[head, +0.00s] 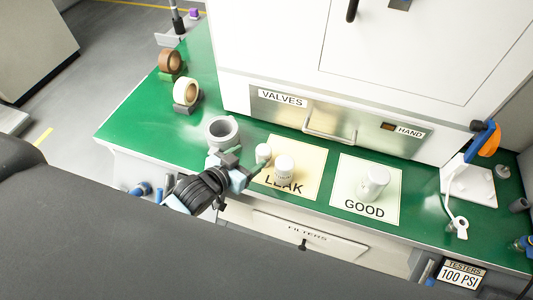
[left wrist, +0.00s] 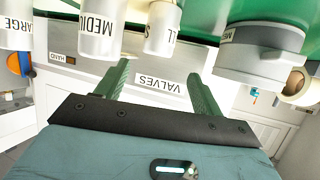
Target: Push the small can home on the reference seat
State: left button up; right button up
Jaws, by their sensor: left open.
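The small can (head: 263,152) is white and stands at the left edge of the LEAK mat. It shows upside down in the left wrist view (left wrist: 163,27), its label partly cut off. My left gripper (head: 238,160) is open and empty, just left of the small can in the head view. Its two green fingers show apart in the left wrist view (left wrist: 160,70). A grey round hollow fixture (head: 222,131) stands behind the gripper, with nothing visible in it. I cannot tell whether it is the reference seat. My right gripper is not in view.
A medium can (head: 284,165) stands on the LEAK mat (head: 312,155). A larger can (head: 375,180) stands on the GOOD mat (head: 350,208). The VALVES drawer (head: 345,118) rises behind. Tape rolls (head: 186,92) stand at the far left. Green bench is clear left of the fixture.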

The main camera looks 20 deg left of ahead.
aim_at(260, 153)
pick_arm(q)
jog(key=shift+x, duration=1.05)
jog(key=shift+w+d+f, duration=0.2)
jog(key=shift+w+f, duration=0.05)
jog(key=shift+w, duration=0.1)
jog(key=x, duration=0.4)
jog(key=shift+s+d+f, duration=0.15)
jog(key=shift+s+f, duration=0.05)
jog(key=shift+f, duration=0.05)
jog(key=shift+w+d+f+b, duration=0.15)
jog(key=shift+w+b, duration=0.15)
jog(key=shift+w, duration=0.1)
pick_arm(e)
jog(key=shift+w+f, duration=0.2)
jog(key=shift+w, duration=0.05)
pick_arm(q)
jog(key=shift+c, duration=0.5)
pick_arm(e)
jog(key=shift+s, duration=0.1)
pick_arm(q)
jog(key=shift+c, duration=1.2)
jog(key=c, duration=0.8)
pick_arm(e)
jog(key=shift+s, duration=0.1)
